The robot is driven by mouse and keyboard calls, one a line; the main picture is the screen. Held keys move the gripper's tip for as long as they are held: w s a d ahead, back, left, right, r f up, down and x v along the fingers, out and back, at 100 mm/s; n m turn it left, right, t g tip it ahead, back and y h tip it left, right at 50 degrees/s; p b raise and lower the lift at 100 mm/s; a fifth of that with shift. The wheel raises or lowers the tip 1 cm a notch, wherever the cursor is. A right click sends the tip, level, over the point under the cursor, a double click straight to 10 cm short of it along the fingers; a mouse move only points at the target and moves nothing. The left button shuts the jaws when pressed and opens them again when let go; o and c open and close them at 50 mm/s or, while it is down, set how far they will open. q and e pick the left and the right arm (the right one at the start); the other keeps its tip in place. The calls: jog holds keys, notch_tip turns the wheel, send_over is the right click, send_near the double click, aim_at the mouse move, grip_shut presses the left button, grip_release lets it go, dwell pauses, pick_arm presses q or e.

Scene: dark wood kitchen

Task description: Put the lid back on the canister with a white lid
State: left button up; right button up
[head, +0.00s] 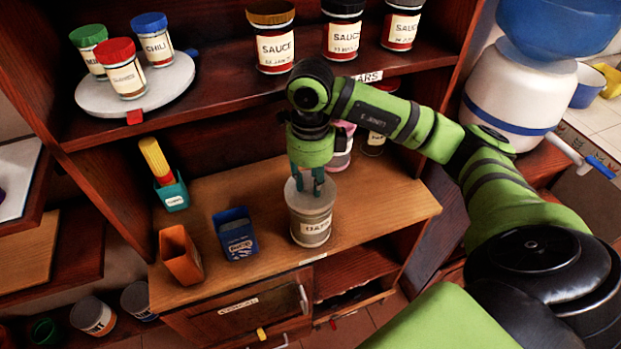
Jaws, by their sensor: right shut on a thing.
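The canister (311,232), a pale cylinder with a partly readable label, stands upright on the wooden counter. The pale, whitish-grey lid (298,201) is at its top, level with the rim as far as I can see. Whether it is fully seated I cannot tell. My right gripper (310,188) points down over the canister, its teal fingers shut on the top of the lid. The fingers hide part of the lid. My left gripper is not in view.
A blue box (236,236), an orange box (181,257) and a teal holder (171,193) stand left of the canister. A pink-topped jar (341,150) is close behind my gripper. Sauce jars (274,48) line the shelf above. The counter right of the canister is clear.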

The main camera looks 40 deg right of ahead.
jog(key=shift+f+b, duration=0.2)
jog(key=shift+b, duration=0.35)
dwell(1.1)
dwell(0.3)
jog(key=o, duration=1.5)
jog(key=shift+r, duration=0.2)
